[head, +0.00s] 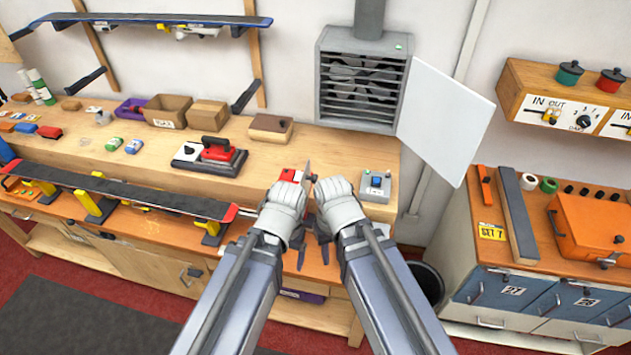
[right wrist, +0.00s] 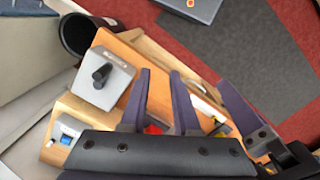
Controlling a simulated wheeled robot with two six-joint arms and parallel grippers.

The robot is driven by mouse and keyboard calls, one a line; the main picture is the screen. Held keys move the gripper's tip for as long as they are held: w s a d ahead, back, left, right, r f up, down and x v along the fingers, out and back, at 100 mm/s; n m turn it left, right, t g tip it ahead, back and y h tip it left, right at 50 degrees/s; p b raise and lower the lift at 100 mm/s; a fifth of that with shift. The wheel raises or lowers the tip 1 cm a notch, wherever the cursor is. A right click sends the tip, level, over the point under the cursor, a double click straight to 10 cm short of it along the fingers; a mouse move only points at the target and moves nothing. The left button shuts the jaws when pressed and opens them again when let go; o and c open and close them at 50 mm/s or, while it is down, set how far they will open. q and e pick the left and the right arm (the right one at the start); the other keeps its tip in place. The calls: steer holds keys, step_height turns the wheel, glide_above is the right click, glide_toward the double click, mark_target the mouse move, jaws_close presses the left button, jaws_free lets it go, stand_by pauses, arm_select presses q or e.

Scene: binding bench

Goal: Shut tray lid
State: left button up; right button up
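I cannot tell for sure which thing is the tray lid. An orange case (head: 590,225) that looks closed lies on the right cabinet. My right gripper (head: 322,246) is over the right end of the bench's front edge; its two fingers (right wrist: 160,72) stand apart in the right wrist view with nothing held between them. My left gripper (head: 302,257) hangs close beside it to the left, mostly hidden by its own wrist in the head view. A dark finger of it shows at the right of the right wrist view (right wrist: 240,106), but its opening is not clear.
The bench (head: 330,150) holds a red-and-black tool (head: 215,153), a grey box with a blue button (head: 376,184) and a ski (head: 120,190) on yellow supports. A louvred wall unit (head: 360,88) has its white door (head: 445,118) open. A dark bin (head: 428,283) stands between bench and cabinet.

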steer(key=w+d+r+m+y+p, duration=0.1)
steer(key=w+r+y, duration=0.1)
steer(key=w, duration=0.1)
steer(key=w+d+r+m+y+p, duration=0.1)
steer(key=w+r+y, duration=0.1)
steer(key=w+d+r+m+y+p, duration=0.1)
steer(key=w+r+y, duration=0.1)
steer(key=w, duration=0.1)
steer(key=shift+w+d+r+y, duration=0.2)
steer(key=shift+w+d+y, duration=0.15)
steer(key=shift+d+y, duration=0.05)
jaws_close()
steer(key=w+d+r+m+t+y+p, duration=0.25)
steer(key=w+d+r+y, duration=0.3)
steer(key=d+r, duration=0.35)
steer(key=w+r+b+x, duration=0.1)
steer(key=b+x, duration=0.5)
steer(key=x, duration=0.8)
steer(key=shift+w+a+r, duration=0.25)
steer(key=shift+a+r, duration=0.15)
steer(key=shift+t, duration=0.25)
